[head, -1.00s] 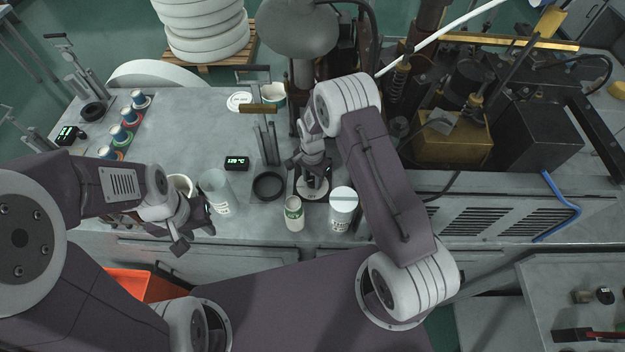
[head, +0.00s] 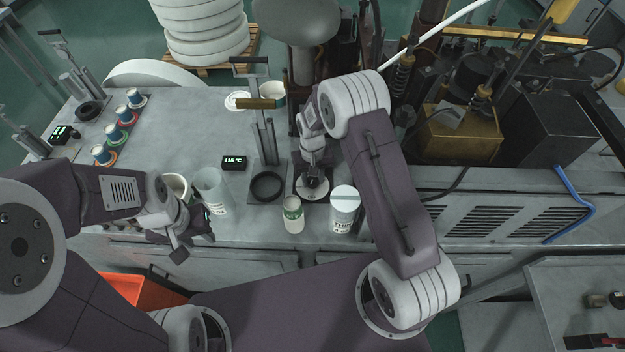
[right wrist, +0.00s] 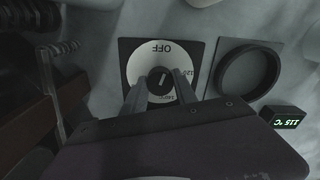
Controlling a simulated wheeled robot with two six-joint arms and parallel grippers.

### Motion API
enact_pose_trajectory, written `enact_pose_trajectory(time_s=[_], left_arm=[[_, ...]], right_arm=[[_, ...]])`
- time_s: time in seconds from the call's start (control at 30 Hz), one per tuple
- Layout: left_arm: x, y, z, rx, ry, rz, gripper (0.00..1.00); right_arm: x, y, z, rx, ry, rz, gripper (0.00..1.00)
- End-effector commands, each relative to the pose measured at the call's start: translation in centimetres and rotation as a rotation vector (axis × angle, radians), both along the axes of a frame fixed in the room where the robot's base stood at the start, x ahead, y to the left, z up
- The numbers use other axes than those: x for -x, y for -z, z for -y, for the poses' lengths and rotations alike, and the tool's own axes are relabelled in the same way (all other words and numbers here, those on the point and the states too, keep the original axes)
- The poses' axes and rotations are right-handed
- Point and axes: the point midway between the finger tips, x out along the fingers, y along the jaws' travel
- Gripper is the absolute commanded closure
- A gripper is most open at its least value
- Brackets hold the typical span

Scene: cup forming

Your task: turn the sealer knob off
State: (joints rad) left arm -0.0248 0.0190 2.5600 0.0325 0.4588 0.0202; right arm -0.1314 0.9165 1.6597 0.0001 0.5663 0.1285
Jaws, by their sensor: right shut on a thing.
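The sealer knob (right wrist: 161,82) is a dark round knob in the middle of a white dial (right wrist: 138,66). OFF is printed at the dial's top edge in the right wrist view, upside down. The knob's pale mark runs roughly towards OFF, slightly tilted. My right gripper (right wrist: 158,92) is shut on the knob, with one finger on each side. In the head view, the dial (head: 312,193) lies under my right gripper (head: 312,178), which hides part of it. My left gripper (head: 195,240) is open and empty at the table's front left, near a clear beaker (head: 213,190).
A black ring on a square plate (head: 267,186) with a lever stand (head: 266,135) is left of the dial. A small display (head: 234,163) reads 115 °C. A white jar (head: 344,208) and a smaller jar (head: 293,214) stand in front. Several cups (head: 115,130) are back left.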

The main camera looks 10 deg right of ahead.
Motion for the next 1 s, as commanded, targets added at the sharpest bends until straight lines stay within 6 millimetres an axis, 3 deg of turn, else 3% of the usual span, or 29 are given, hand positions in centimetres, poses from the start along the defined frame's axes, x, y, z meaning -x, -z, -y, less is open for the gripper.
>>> enact_pose_trajectory(time_s=[0.4, 1.0], left_arm=[[0.00, 0.74, 0.00, 0.000, 0.000, 0.000, 0.64], [0.00, 0.86, 0.00, 0.000, 0.000, 0.000, 0.64]], right_arm=[[-0.21, -0.17, 0.01, 0.000, -0.250, 0.006, 1.00], [-0.26, -0.26, 0.02, 0.000, -0.322, 0.008, 1.00]])
